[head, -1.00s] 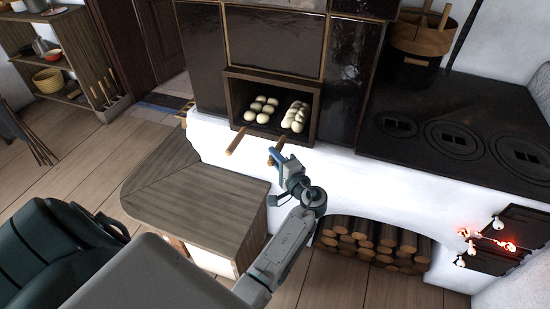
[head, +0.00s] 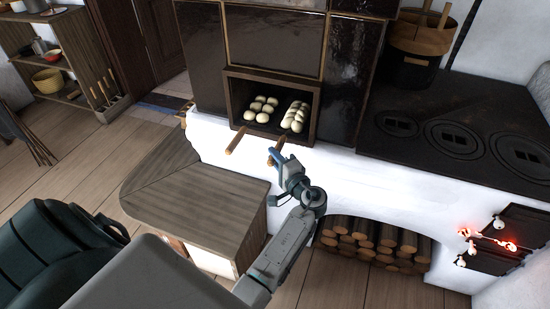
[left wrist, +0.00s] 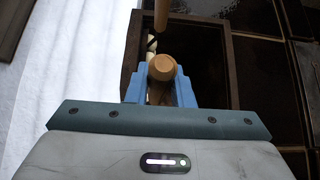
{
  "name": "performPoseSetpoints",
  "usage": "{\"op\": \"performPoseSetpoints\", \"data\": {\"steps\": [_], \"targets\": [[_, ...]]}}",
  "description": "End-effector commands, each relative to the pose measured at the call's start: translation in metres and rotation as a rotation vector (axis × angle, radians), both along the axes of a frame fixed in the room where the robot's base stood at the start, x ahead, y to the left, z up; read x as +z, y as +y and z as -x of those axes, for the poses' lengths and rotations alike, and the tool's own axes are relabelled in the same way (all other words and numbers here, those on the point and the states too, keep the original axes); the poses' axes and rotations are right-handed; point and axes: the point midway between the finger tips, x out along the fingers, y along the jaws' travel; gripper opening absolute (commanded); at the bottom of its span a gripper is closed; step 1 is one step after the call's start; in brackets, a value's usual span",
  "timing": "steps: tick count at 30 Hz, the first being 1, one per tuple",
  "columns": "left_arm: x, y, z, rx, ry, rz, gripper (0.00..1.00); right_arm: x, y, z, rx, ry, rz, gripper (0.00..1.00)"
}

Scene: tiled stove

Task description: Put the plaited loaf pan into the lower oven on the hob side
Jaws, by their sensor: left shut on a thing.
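The plaited loaf pan's wooden handle (head: 281,144) sticks out of the open dark oven niche (head: 318,112). A pale plaited-looking loaf (head: 296,116) lies inside, on the side nearer the hob; the pan body under it is too dark to make out. My left gripper (head: 276,157) is just outside the opening, shut on this handle. In the left wrist view the handle's round end (left wrist: 161,68) sits between the blue fingers. My right gripper is not in view.
Another handle (head: 236,141) juts out to the left, with several round rolls (head: 262,108) behind it. The black hob (head: 450,110) is at right, above stacked logs (head: 370,245). Small stove doors (head: 517,228) glow red. A wooden bench (head: 200,200) stands at left.

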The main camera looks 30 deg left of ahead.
Motion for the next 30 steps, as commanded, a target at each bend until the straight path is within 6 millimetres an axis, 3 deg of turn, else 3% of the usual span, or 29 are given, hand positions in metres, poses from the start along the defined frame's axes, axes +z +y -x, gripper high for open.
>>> {"op": "performPoseSetpoints", "data": {"steps": [11, 12, 15, 16, 30], "targets": [[-0.0014, -0.0001, -0.0001, 0.0, 0.0, 0.001, 0.0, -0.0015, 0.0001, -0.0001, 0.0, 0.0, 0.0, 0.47], [-0.0014, -0.0002, 0.0001, 0.0, 0.0, 0.001, 0.24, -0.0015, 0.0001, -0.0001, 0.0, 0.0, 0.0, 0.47], [-0.0015, -0.0002, 0.0001, 0.0, 0.0, 0.001, 0.44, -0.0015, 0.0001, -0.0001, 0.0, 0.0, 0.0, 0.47], [-0.0015, -0.0002, 0.0001, 0.0, 0.0, 0.001, 0.46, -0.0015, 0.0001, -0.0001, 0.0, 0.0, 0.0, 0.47], [-0.0024, 0.0017, -0.0012, -0.001, 0.001, 0.0, 0.46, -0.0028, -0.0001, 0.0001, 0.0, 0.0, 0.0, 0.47]]}}
